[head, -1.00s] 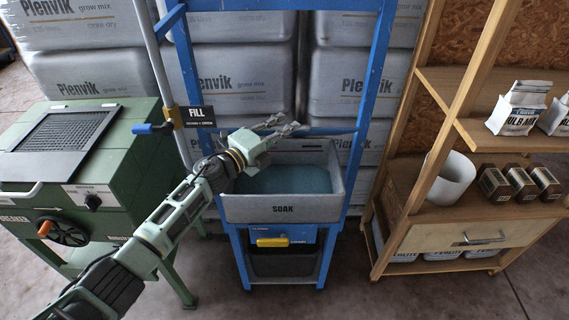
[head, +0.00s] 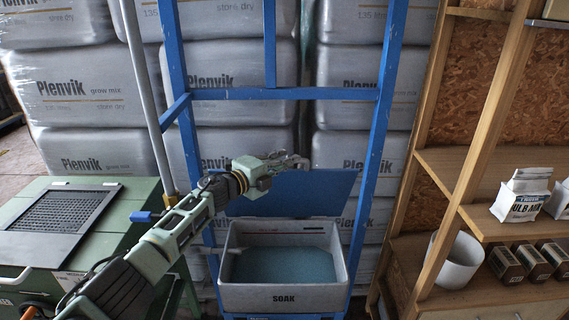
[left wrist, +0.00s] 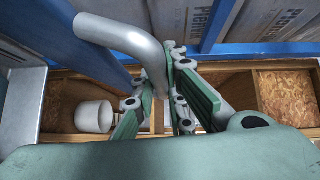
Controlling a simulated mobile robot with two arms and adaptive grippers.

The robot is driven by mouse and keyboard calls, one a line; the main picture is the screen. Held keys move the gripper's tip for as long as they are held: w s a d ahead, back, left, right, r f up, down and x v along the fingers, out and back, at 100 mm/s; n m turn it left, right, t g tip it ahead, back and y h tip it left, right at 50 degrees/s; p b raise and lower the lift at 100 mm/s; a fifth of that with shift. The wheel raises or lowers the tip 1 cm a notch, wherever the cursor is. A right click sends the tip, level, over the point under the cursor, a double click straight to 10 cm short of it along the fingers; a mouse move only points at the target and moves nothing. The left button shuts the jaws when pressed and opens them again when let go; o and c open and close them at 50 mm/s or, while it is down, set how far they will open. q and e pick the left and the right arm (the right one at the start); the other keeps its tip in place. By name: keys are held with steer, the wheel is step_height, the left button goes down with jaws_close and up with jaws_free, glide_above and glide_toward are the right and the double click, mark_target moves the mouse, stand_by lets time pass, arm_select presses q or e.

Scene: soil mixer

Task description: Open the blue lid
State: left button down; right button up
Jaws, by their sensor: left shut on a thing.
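The blue lid (head: 305,190) stands raised behind the grey SOAK tub (head: 284,298), which is open and shows a blue-grey fill (head: 284,265). My left gripper (head: 288,162) is at the lid's upper edge. In the left wrist view, a thick grey bent bar (left wrist: 125,38), which looks like the lid's handle, runs down between the fingers of my left gripper (left wrist: 160,108). The gripper is shut on it. The gripper hides part of the lid's top edge in the head view. My right gripper is not in view.
A blue frame (head: 386,110) surrounds the tub, with stacked Plenvik bags (head: 365,75) behind. A green machine (head: 65,225) with a mesh top stands at left. A wooden shelf (head: 475,222) with a white pot (head: 457,262) and packets stands at right.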

arm_select(q)
steer(key=shift+f, duration=0.1)
steer(key=c, duration=1.8)
jaws_free()
steer(key=shift+o, duration=0.2)
steer(key=shift+a, duration=0.15)
steer(key=v, duration=1.1)
steer(key=shift+s+a, duration=0.2)
steer(key=shift+s, duration=0.15)
steer(key=shift+d, duration=0.1)
